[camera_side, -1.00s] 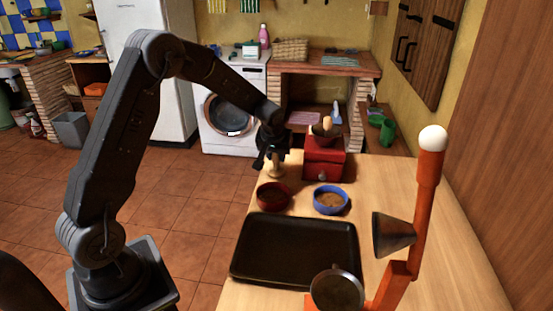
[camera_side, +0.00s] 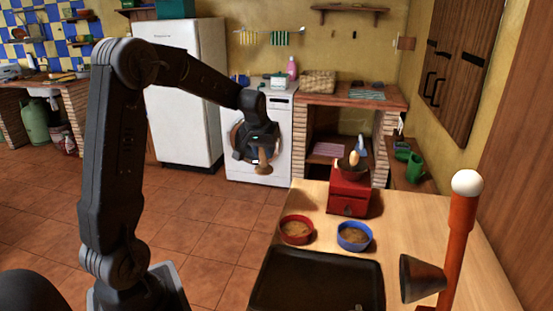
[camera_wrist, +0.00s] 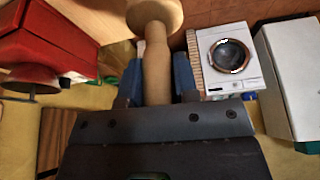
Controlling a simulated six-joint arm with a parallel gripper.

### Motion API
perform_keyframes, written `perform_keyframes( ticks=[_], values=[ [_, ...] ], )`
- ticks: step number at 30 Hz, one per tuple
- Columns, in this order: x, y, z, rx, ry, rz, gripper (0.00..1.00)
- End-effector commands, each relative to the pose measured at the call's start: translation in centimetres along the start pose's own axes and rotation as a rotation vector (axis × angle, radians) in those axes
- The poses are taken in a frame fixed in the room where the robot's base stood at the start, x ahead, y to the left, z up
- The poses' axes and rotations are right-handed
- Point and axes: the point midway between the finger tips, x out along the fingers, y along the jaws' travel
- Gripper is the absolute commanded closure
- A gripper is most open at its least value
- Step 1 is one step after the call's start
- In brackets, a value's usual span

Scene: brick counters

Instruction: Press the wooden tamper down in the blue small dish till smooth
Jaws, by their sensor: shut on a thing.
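My gripper (camera_side: 262,145) is shut on the wooden tamper (camera_side: 264,162), a pale turned handle with a wide round foot. In the side view the tamper hangs in the air, above and left of the dishes, with its foot at the bottom. In the wrist view the tamper (camera_wrist: 157,65) sits between the blue fingers of my gripper (camera_wrist: 158,80). The blue small dish (camera_side: 355,236) stands on the counter with brown grounds in it, well apart from the tamper. I cannot tell how smooth the grounds are.
A red dish (camera_side: 297,230) with brown contents stands left of the blue dish. A red grinder (camera_side: 348,193) stands behind them. A black tray (camera_side: 318,280) lies in front, and an orange stand (camera_side: 458,235) is at the right.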

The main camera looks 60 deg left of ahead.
Motion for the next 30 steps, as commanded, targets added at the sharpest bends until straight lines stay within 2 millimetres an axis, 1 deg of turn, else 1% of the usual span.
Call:
perform_keyframes(
  ticks=[3, 9, 14, 17, 20, 23, 24, 27, 30],
  values=[
    [-1.4, -0.4, -0.6, -0.001, 0.004, 0.001, 1.00],
    [-4.9, -0.4, -2.0, 0.000, 0.006, 0.001, 1.00],
    [-4.7, 3.0, -1.9, 0.011, -0.009, 0.007, 1.00],
    [-4.8, 5.6, -1.8, 0.015, -0.017, 0.010, 1.00],
    [-4.9, 8.8, -1.4, 0.019, -0.023, 0.012, 1.00],
    [-5.2, 12.8, -0.7, 0.024, -0.027, 0.012, 1.00],
    [-5.4, 14.5, -0.3, 0.024, -0.027, 0.012, 1.00],
    [-5.9, 18.7, 1.1, 0.024, -0.026, 0.009, 1.00],
    [-6.5, 22.1, 2.5, 0.019, -0.021, 0.005, 1.00]
  ],
)
